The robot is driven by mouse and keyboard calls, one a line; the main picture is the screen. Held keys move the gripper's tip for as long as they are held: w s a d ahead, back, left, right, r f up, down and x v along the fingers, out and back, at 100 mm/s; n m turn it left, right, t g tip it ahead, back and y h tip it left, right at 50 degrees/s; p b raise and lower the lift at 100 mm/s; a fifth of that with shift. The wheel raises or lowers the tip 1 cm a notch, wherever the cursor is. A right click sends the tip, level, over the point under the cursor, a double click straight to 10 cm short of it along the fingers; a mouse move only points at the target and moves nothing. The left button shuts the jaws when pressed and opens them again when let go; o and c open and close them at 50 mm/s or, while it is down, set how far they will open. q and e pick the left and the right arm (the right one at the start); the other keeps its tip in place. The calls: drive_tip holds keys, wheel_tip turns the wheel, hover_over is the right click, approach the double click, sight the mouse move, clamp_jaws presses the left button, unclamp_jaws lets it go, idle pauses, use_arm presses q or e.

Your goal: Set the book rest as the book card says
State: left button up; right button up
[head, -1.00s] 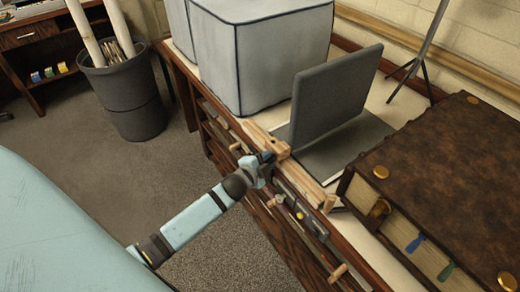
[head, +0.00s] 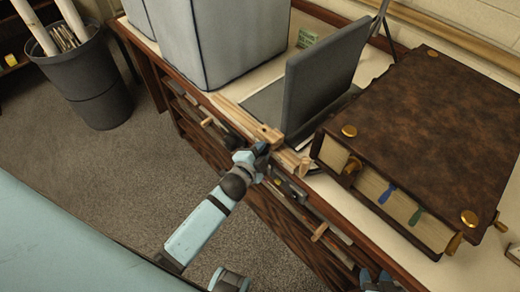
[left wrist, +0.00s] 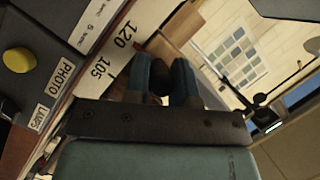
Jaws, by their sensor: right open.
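The book rest stands on the bench, with a grey back panel (head: 322,78) raised at an angle over a flat grey base (head: 263,104) and a wooden rail (head: 240,117) along the front. My left gripper (head: 262,152) is at the rail's front side. In the left wrist view its two blue fingers (left wrist: 162,82) stand on either side of a dark rounded knob and seem closed on it. A scale strip (left wrist: 114,53) reading 105 and 120 lies beside them. A small green card (head: 307,37) stands behind the panel; its text is unreadable. My right gripper (head: 380,282) shows partly at the bottom edge, open.
A large brown book (head: 430,125) with brass fittings and coloured tabs lies right of the rest. A grey covered box (head: 215,40) stands left of it. A dark bin (head: 78,80) with rolls stands on the floor. In the left wrist view a yellow button (left wrist: 19,60) sits near a PHOTO label.

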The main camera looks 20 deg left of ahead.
use_arm(q)
drive_tip(key=o, duration=0.4)
drive_tip(key=shift+o, duration=0.2)
drive_tip(key=shift+s, duration=0.1)
drive_tip(key=d+v, duration=0.1)
drive_tip(key=v, duration=1.2)
drive_tip(key=shift+s+a+r, duration=0.15)
drive_tip(key=shift+s+a, duration=0.15)
drive_tip(key=shift+a, duration=0.25)
drive_tip(key=s+d+r+n+g+h+p, duration=0.1)
drive_tip(key=s+n+g+p, duration=0.3)
drive_tip(key=n+p, duration=0.5)
drive_tip(key=shift+s+d+r+g+h+p, duration=0.3)
drive_tip(key=shift+s+d+h+p, duration=0.45)
drive_tip(key=shift+s, duration=0.65)
